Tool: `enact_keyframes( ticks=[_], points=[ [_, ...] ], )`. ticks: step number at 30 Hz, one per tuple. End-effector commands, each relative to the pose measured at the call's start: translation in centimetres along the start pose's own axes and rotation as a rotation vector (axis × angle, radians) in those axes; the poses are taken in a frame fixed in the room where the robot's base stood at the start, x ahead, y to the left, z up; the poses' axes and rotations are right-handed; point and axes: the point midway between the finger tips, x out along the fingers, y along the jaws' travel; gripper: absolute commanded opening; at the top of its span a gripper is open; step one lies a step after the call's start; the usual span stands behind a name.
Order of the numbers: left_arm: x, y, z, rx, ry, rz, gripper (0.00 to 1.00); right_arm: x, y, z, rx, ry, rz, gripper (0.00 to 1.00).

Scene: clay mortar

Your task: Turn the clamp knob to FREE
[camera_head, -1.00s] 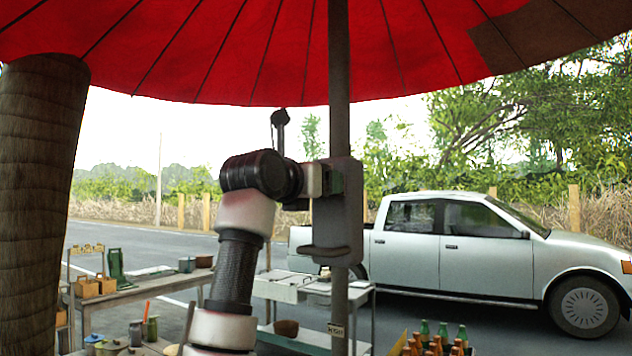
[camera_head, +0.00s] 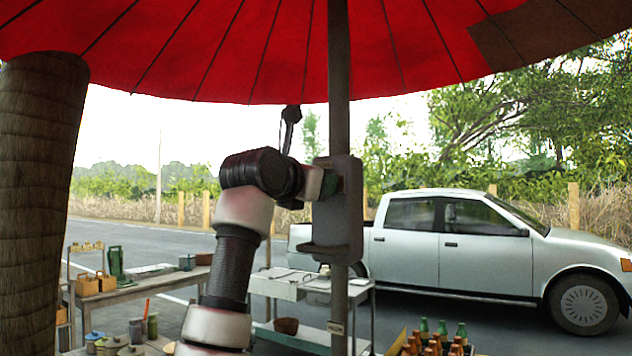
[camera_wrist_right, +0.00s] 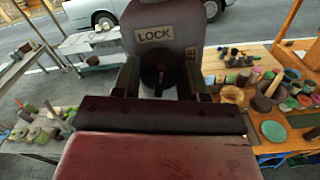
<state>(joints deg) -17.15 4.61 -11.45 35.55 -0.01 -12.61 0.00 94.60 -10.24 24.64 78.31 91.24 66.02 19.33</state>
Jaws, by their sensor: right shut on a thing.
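The grey clamp body (camera_head: 340,215) is fixed on the dark umbrella pole (camera_head: 339,60). In the right wrist view the clamp face (camera_wrist_right: 182,20) carries a LOCK label (camera_wrist_right: 154,33) at upper left. Another label (camera_wrist_right: 192,54) at the right is mostly hidden behind a finger. The dark clamp knob (camera_wrist_right: 158,80) lies between the fingers of my right gripper (camera_wrist_right: 159,78), which is shut on it. In the head view my right gripper (camera_head: 326,184) meets the clamp's left side, and the knob is hidden. I cannot tell where the knob points. My left gripper is not in view.
A red umbrella canopy (camera_head: 220,50) spreads overhead. A thick brown post (camera_head: 38,200) stands at the left. Tables with pots stand behind my arm, including a white cart (camera_head: 275,287). Bottles (camera_head: 442,330) stand at lower right. A pickup truck (camera_head: 455,250) is on the road.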

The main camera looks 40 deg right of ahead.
Motion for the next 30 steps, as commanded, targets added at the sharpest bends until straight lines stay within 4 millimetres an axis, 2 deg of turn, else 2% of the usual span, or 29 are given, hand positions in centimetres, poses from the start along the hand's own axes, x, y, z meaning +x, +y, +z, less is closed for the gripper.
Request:
enact_keyframes(
  ticks=[30],
  points=[
    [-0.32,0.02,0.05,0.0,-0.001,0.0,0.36,-0.02,-0.34,-0.08,0.96,-0.001,0.002,0.19]
  ],
)
